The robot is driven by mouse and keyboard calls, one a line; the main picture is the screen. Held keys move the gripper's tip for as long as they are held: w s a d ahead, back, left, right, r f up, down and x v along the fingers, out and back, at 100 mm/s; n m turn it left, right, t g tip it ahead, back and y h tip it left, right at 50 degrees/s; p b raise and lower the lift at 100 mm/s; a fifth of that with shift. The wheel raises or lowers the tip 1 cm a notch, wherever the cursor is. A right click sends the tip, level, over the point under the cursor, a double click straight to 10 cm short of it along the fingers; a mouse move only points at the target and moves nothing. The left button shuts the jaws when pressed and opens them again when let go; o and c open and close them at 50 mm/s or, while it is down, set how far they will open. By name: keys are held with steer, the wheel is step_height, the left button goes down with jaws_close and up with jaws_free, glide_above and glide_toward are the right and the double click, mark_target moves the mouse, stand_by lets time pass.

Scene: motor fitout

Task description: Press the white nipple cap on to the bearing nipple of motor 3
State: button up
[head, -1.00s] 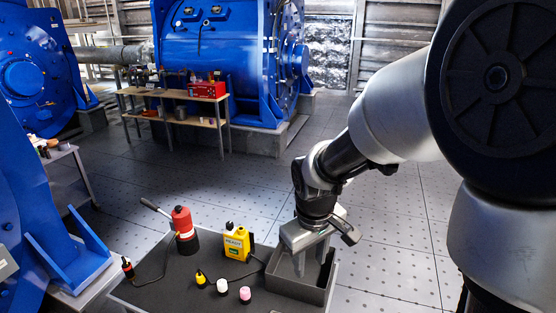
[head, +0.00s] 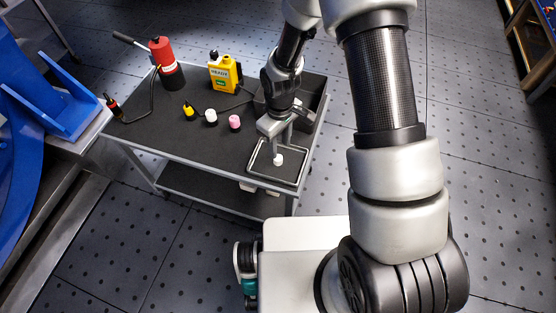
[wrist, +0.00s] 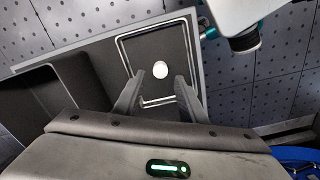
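A small white cap-like piece (head: 278,160) sits in a shallow wire-rimmed tray (head: 250,166) at the cart's near right corner. In the wrist view the white piece (wrist: 160,69) shows round, beyond and between my fingertips, with gaps to both sides. My gripper (head: 279,146) points down over the tray; in the wrist view (wrist: 158,84) its fingers are apart and empty. Another white-topped piece (head: 211,117) stands on the cart between a yellow one (head: 189,111) and a pink one (head: 235,122). Motor 3's bearing nipple cannot be made out.
The grey cart (head: 180,140) also carries a red-topped cylinder (head: 166,62), a yellow READY unit (head: 224,72) and a dark open bin (head: 312,101) beside my arm. A blue motor part (head: 60,90) stands at the left.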

mark_target(278, 158)
steer(key=shift+a+f+b, duration=0.15)
steer(key=shift+f+b, duration=0.2)
steer(key=shift+f, duration=1.4)
steer(key=shift+a+f+b, duration=0.15)
steer(key=shift+f+b, duration=0.2)
steer(key=shift+f, duration=1.4)
steer(key=c, duration=1)
